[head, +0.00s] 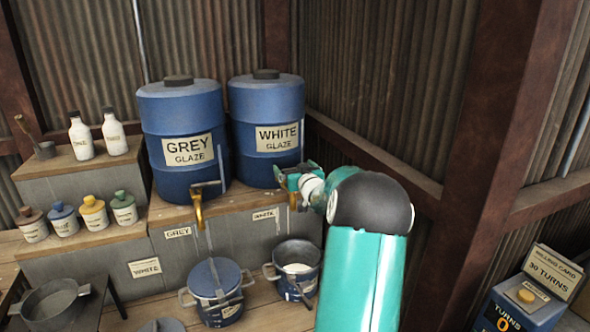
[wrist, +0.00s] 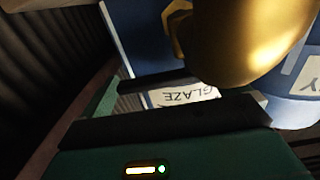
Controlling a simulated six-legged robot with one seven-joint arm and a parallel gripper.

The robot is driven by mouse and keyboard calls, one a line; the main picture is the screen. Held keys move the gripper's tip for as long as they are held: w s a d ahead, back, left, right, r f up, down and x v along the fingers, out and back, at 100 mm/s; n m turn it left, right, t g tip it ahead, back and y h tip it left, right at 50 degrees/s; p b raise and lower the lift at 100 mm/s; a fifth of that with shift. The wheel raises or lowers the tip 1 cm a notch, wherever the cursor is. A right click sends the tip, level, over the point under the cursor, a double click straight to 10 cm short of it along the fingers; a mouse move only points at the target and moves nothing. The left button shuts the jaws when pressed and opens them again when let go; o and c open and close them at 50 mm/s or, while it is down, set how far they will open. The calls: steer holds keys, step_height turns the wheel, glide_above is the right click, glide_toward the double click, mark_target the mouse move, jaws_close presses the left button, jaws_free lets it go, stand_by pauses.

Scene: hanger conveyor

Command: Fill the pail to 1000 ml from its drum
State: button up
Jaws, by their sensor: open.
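The blue drum labelled WHITE GLAZE (head: 265,110) stands on the wooden ledge, with its brass tap (head: 293,200) mostly hidden by my gripper. An open pail (head: 296,258) with pale contents stands below it. The drum labelled GREY GLAZE (head: 180,120) stands to its left with a brass tap (head: 199,210), above a lidded blue pail (head: 216,284). My gripper (head: 297,173) is open at the white drum's tap. In the wrist view a brass tap (wrist: 250,45) is very close to the dark jaws (wrist: 165,100); I cannot tell whether they touch it. The pail's fill level is unreadable.
White bottles (head: 81,135) and several small lidded jars (head: 94,212) stand on the left steps. A grey pan (head: 52,302) is at lower left. A blue turns counter (head: 520,305) is at lower right. A rusty post and corrugated walls close in the right side.

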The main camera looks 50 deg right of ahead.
steer(key=c, duration=1.3)
steer(key=shift+o, duration=0.2)
steer(key=shift+a+m+h, duration=0.15)
steer(key=shift+m+h, duration=0.15)
steer(key=shift+h, duration=0.1)
steer(key=shift+s+a+m+g+h, duration=0.3)
steer(key=shift+m+g+h, duration=0.95)
steer(key=shift+g, duration=0.45)
steer(key=shift+s+a+m+g+h, duration=0.2)
steer(key=shift+a+m+g+h, duration=0.1)
steer(key=shift+m+g+h, duration=1.2)
steer(key=shift+s+a+m+g+h, duration=0.3)
steer(key=shift+m+g+h, duration=0.7)
steer(key=shift+g, duration=0.9)
steer(key=shift+m+g, duration=0.4)
steer(key=shift+m, duration=0.05)
steer(key=o, duration=1.3)
steer(key=shift+c, duration=0.2)
steer(key=v, duration=1.4)
